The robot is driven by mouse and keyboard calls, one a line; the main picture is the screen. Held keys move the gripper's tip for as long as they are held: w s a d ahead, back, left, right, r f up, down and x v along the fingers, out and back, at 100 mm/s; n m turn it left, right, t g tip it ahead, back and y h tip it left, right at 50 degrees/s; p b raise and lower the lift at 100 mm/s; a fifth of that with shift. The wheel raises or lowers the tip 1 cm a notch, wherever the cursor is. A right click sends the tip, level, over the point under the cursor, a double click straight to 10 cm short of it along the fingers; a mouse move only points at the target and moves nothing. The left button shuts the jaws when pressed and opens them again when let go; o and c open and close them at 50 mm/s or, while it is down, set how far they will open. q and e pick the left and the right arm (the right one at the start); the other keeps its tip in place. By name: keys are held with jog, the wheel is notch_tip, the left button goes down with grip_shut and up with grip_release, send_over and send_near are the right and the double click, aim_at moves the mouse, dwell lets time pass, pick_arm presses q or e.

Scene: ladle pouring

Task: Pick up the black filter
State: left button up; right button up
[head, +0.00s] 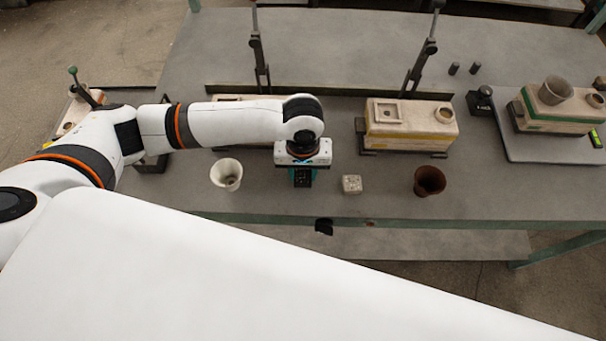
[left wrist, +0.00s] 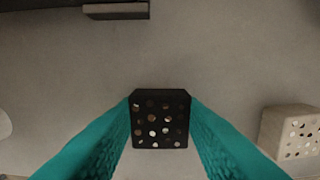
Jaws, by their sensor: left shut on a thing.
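The black filter (left wrist: 160,119) is a small dark block with round holes. In the left wrist view it sits between the two teal fingers of my left gripper (left wrist: 160,125), which are shut on its sides. In the head view my left gripper (head: 302,178) points down over the table, and the black filter (head: 302,181) shows only partly beneath the wrist. I cannot tell whether the filter touches the table. My right gripper is not in view.
A white filter block (head: 352,184) lies just right of the gripper. A white cup (head: 226,174) stands to the left and a brown cup (head: 429,181) further right. A beige mould (head: 410,125) sits behind, with upright clamp levers. The grey table's (head: 385,205) front strip is mostly clear.

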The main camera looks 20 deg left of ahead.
aim_at(303, 174)
pick_arm(q)
notch_tip(303, 174, up, 10)
dwell(0.6)
